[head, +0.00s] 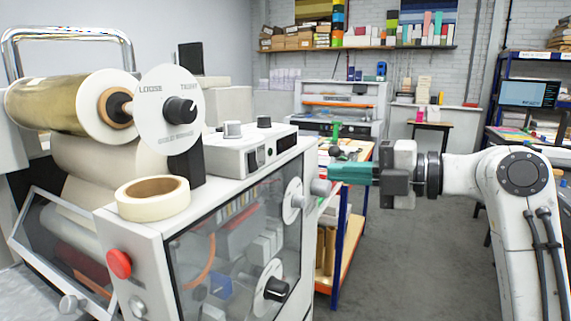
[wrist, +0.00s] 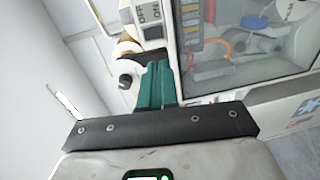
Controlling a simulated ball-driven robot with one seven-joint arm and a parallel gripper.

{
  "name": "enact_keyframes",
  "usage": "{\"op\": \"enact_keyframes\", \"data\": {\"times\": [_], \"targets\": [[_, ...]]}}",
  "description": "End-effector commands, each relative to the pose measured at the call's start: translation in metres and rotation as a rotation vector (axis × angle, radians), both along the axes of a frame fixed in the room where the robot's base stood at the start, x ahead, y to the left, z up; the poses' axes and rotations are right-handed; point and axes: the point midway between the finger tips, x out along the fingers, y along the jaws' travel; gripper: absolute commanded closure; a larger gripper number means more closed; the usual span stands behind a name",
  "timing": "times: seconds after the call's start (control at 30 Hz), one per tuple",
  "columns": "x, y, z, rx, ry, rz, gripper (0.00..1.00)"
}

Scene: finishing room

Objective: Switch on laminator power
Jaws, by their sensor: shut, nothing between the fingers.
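The laminator (head: 205,215) is a large white machine with a clear front window, filling the left of the head view. My gripper (head: 331,172) has green fingers, shut and empty, pointing at the laminator's right end. In the wrist view the fingertips (wrist: 154,66) are just below the switch in the picture; contact cannot be told.
A grey knob (head: 320,187) juts out close to the fingertips. A red button (head: 119,263), a tape roll (head: 153,197) and a gold film roll (head: 72,104) are on the laminator. A blue-framed shelf table (head: 340,262) stands behind the gripper. Grey floor (head: 415,270) is clear at right.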

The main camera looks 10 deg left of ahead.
Motion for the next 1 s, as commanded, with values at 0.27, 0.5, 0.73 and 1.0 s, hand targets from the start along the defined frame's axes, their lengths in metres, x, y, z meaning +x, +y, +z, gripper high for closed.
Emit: {"op": "enact_keyframes", "data": {"times": [0.27, 0.5, 0.73, 1.0], "targets": [[0.0, 0.0, 0.0, 0.0, 0.0, 0.0, 1.0], [0.005, 0.016, -0.001, 0.0, 0.003, 0.003, 1.0], [0.019, 0.056, -0.005, -0.001, 0.004, 0.004, 1.0], [0.036, 0.103, -0.01, -0.001, 0.004, 0.002, 1.0]]}}
